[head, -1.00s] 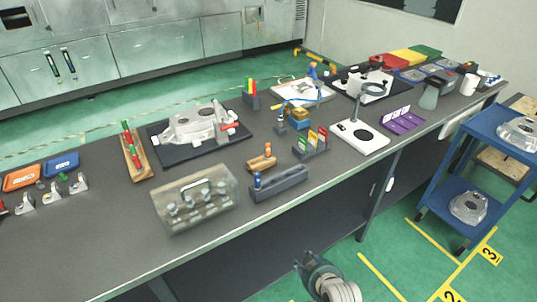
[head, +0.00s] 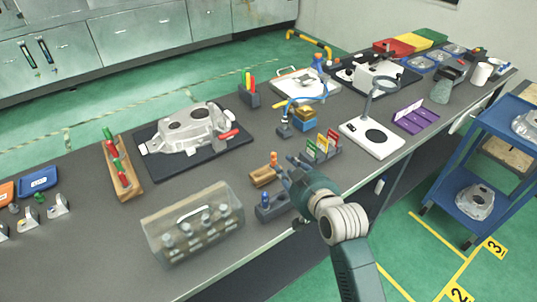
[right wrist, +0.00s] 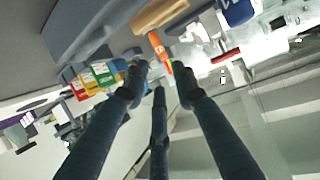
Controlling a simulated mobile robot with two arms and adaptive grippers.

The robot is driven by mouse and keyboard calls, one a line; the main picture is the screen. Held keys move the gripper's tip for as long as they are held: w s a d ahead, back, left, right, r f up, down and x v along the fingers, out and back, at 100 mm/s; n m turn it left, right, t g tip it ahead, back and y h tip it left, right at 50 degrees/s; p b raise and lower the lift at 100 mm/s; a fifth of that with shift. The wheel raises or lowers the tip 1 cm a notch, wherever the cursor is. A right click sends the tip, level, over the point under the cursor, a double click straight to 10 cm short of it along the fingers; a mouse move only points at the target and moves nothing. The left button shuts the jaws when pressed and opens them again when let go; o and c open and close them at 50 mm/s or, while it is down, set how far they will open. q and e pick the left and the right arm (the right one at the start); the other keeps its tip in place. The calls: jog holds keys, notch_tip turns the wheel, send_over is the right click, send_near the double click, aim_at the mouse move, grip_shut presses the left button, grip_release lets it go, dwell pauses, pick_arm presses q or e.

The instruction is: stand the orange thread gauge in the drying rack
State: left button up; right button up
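The orange thread gauge (head: 273,158) stands upright in a small wooden block (head: 262,178) on the bench. In the right wrist view the orange gauge (right wrist: 155,41) shows just beyond the fingertips. A dark grey slotted block (head: 268,211), which looks like the drying rack, lies in front of the wooden block with a blue gauge (head: 265,198) standing at its left end. My right gripper (head: 291,172) hides the block's right part. The gripper's fingers (right wrist: 158,85) are spread and empty, close to the gauge and apart from it. My left gripper is out of view.
A clear-lidded case (head: 193,225) stands left of the grey block. A rack of coloured cards (head: 322,147) is close on the right of my gripper. A casting (head: 192,130) on a dark mat lies behind. Bare bench shows between the casting and the wooden block.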

aim_at(274, 163)
jog(key=x, duration=0.3)
jog(key=p+x, duration=0.1)
jog(key=x, duration=0.2)
jog(key=f+x, duration=0.1)
jog(key=x, duration=0.2)
jog(key=shift+s+d, duration=0.1)
jog(key=shift+d, duration=0.05)
jog(key=shift+w+f, duration=0.15)
jog(key=shift+w, duration=0.15)
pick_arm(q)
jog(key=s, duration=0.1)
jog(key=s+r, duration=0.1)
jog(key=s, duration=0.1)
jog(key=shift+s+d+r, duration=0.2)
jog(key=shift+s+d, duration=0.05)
pick_arm(e)
grip_shut()
